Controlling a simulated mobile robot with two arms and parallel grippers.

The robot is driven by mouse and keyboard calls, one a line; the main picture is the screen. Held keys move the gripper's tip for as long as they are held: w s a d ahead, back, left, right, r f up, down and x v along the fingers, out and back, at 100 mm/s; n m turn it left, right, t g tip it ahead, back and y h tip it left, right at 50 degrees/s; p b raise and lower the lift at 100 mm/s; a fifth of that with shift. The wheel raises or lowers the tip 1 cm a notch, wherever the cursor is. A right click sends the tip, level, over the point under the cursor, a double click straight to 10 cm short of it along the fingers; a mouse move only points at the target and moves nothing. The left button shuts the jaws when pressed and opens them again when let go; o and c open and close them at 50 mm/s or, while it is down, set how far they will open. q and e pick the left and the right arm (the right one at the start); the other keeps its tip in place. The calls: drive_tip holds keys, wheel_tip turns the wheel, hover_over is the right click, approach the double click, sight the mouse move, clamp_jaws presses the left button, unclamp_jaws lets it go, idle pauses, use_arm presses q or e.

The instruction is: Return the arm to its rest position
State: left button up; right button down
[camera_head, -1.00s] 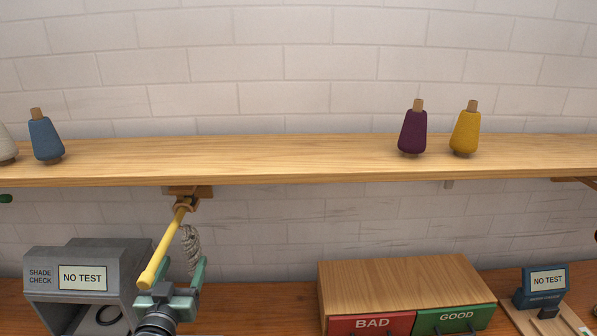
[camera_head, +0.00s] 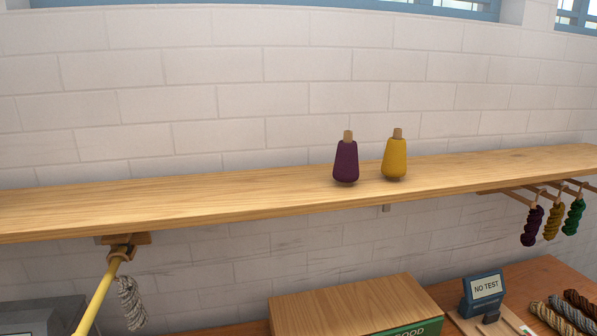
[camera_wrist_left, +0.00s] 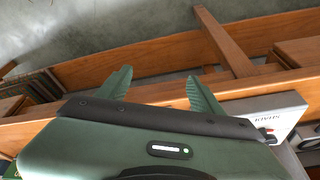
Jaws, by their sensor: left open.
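My left gripper (camera_wrist_left: 160,88) shows in the left wrist view with its two green fingers apart and nothing between them. It is out of the head view. In the left wrist view it is near wooden beams and the grey shade check box (camera_wrist_left: 268,112). My right gripper is in neither view.
A long wooden shelf (camera_head: 230,205) crosses the head view, bearing a purple cone (camera_head: 345,162) and a yellow cone (camera_head: 395,158). Purple, gold and green skeins hang at right (camera_head: 551,222). Below are a wooden drawer box (camera_head: 350,300) and a blue NO TEST display (camera_head: 483,292).

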use_arm(q)
drive_tip(key=s+f+g+b, duration=0.1)
drive_tip(key=s+f, duration=0.1)
drive_tip(key=f, duration=1.2)
drive_tip(key=s+f, duration=0.2)
drive_tip(key=f, duration=1.3)
drive_tip(key=s+a+f+g+b, duration=0.1)
drive_tip(key=s+a+f, duration=0.2)
drive_tip(key=s+f, duration=1)
drive_tip(key=shift+s+f, duration=0.35)
drive_tip(key=shift+s, duration=0.55)
drive_tip(key=shift+m, duration=0.3)
